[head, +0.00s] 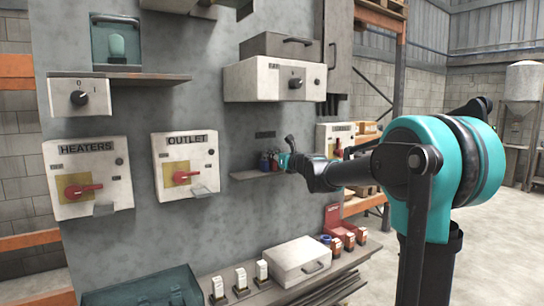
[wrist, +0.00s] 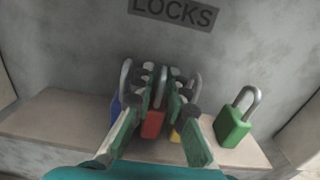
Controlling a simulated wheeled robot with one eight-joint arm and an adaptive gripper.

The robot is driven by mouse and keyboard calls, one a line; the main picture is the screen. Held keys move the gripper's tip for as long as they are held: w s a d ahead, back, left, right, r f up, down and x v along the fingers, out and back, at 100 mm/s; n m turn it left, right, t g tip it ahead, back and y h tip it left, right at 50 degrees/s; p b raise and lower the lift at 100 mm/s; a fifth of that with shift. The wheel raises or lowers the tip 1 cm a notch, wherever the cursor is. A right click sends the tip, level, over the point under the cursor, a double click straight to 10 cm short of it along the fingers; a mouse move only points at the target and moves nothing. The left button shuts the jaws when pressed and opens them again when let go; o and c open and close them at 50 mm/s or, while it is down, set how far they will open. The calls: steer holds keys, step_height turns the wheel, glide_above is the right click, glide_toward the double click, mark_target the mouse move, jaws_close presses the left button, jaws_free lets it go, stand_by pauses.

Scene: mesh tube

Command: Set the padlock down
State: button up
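In the wrist view several padlocks are at the grey shelf (wrist: 60,122). A red padlock (wrist: 153,124) shows between the two fingers of my gripper (wrist: 161,85), its shackle between the fingertips. I cannot tell whether the fingers press on it or whether it rests on the shelf. A blue padlock (wrist: 116,108) is left of it, partly hidden by the left finger. A yellow padlock (wrist: 176,135) is to its right, mostly hidden by the right finger. A green padlock (wrist: 232,127) stands apart at the right. In the head view my gripper (head: 283,160) is at the small shelf (head: 250,175).
A LOCKS label (wrist: 174,11) is on the panel above the shelf. The shelf's left part is bare. In the head view the OUTLET box (head: 187,165) is left of the shelf and a switch box (head: 275,80) is above. A lower bench (head: 262,293) holds a white case (head: 300,262).

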steer(key=v, duration=1.2)
steer(key=s+f+n+g+h, duration=0.1)
steer(key=s+f+n+g, duration=0.2)
steer(key=s+f+n, duration=0.65)
steer(key=s+f+n+g+h, duration=0.1)
steer(key=s+f+n+g, duration=0.35)
steer(key=f, duration=0.85)
steer(key=s+d+f+n+g+h, duration=0.1)
steer(key=s+d+f+n+h, duration=0.3)
steer(key=s+d+f+n, duration=0.3)
steer(key=s+d+f+n+g+h, duration=0.2)
steer(key=s+d+f+n+h, duration=0.2)
steer(key=s+d+f+n, duration=0.3)
steer(key=s+f+n, duration=0.1)
steer(key=s+f, duration=0.4)
steer(key=f, duration=0.1)
steer(key=shift+s+d+f, duration=0.25)
steer(key=shift+s+f, duration=0.05)
steer(key=shift+o, duration=0.3)
